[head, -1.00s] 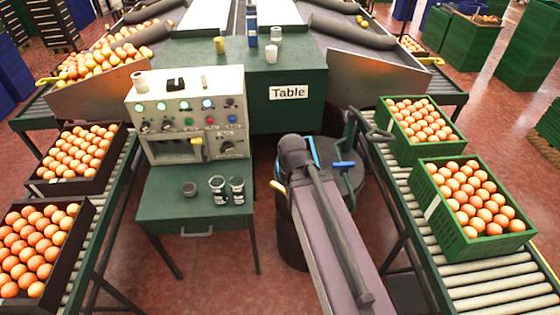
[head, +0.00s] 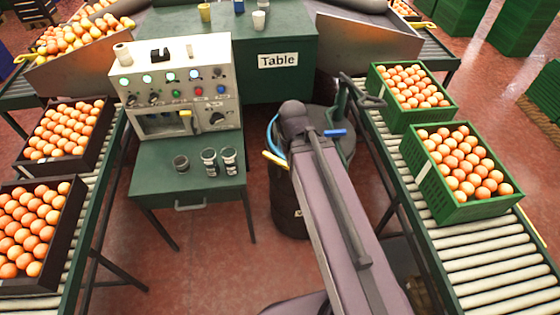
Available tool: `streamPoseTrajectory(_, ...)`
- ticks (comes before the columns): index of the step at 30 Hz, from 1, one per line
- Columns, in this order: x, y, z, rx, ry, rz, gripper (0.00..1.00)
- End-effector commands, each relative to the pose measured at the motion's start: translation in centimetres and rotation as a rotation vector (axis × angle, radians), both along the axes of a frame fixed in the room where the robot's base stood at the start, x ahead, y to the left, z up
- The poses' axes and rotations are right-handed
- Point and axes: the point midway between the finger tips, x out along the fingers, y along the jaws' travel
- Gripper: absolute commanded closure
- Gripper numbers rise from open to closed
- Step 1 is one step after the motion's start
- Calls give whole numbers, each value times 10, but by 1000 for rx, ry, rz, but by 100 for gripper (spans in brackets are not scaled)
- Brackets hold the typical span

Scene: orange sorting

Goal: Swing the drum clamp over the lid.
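A dark drum (head: 287,212) stands on the floor in the middle, right of the green control desk. Its greenish lid (head: 345,152) shows right of my arm, with a blue handle (head: 336,133) on it. A yellow handle (head: 275,159) sticks out at the drum's left.
The control desk (head: 190,158) carries several small cups and a panel of lights. Green crates of oranges (head: 470,215) stand on the right roller conveyor (head: 470,268), close to the drum. Dark crates (head: 20,285) line the left conveyor. Red floor is free left of the drum.

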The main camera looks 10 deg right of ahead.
Motion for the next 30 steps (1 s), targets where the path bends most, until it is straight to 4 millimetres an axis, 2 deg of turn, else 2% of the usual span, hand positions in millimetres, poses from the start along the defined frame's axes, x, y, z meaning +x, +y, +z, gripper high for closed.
streamPoseTrajectory(14, 0, 0, 0, 0, 0, 0, 100)
streamPoseTrajectory(17, 1, 0, 0, 0, 0, 2, 76)
streamPoseTrajectory(21, 9, 1, -2, 0, 0, 28, 36)
streamPoseTrajectory(26, 36, 6, -7, 0, 0, 124, 36)
streamPoseTrajectory(30, 73, 12, -14, 0, 0, 264, 36)
